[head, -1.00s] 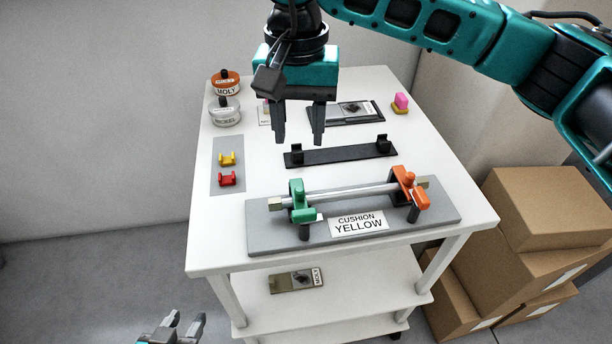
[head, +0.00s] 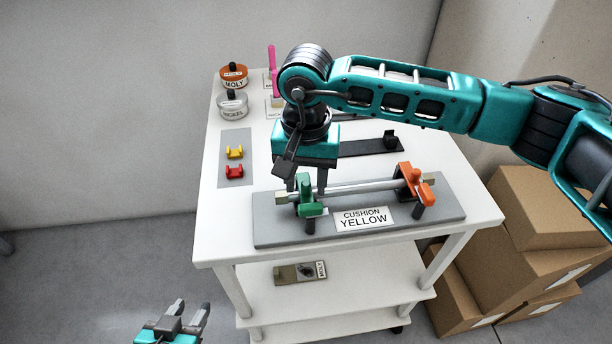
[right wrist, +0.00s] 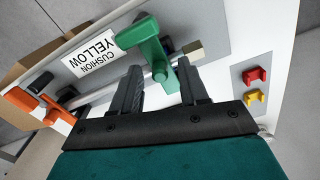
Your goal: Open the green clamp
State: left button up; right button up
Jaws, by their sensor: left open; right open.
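The green clamp (head: 308,195) sits at the left end of a metal rod (head: 360,187) on a grey plate (head: 275,235) marked CUSHION YELLOW. In the right wrist view the green clamp (right wrist: 152,45) lies across the rod, just beyond the fingertips. My right gripper (head: 306,187) is open over the clamp, and in the wrist view its fingers (right wrist: 160,80) stand to either side of the clamp's lower end. I cannot tell whether they touch it. My left gripper (head: 190,312) is open and empty, low at the front left, away from the cart.
An orange clamp (head: 416,185) holds the rod's right end. Yellow (head: 234,152) and red (head: 234,171) brackets lie on a grey mat to the left. Two jars, MOLY (head: 233,76) and NICKEL (head: 233,103), stand behind them. Cardboard boxes (head: 540,240) are stacked right of the cart.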

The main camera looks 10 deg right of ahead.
jog(key=shift+c, duration=0.3)
grip_shut()
jog(key=shift+w, duration=0.1)
dwell(0.4)
jog(key=g+b, duration=0.1)
jog(key=w+r+g+b, duration=0.1)
jog(key=g, duration=0.1)
jog(key=g+b, duration=0.1)
jog(key=b, duration=0.1)
jog(key=shift+w+r+g, duration=0.15)
jog(key=shift+w+g, duration=0.25)
jog(key=shift+w+r+g, duration=0.15)
jog(key=shift+w+g, duration=0.05)
jog(key=shift+g, duration=0.2)
jog(key=shift+w+r+g, duration=0.15)
jog(key=shift+w+g, duration=0.15)
jog(key=shift+g, duration=0.3)
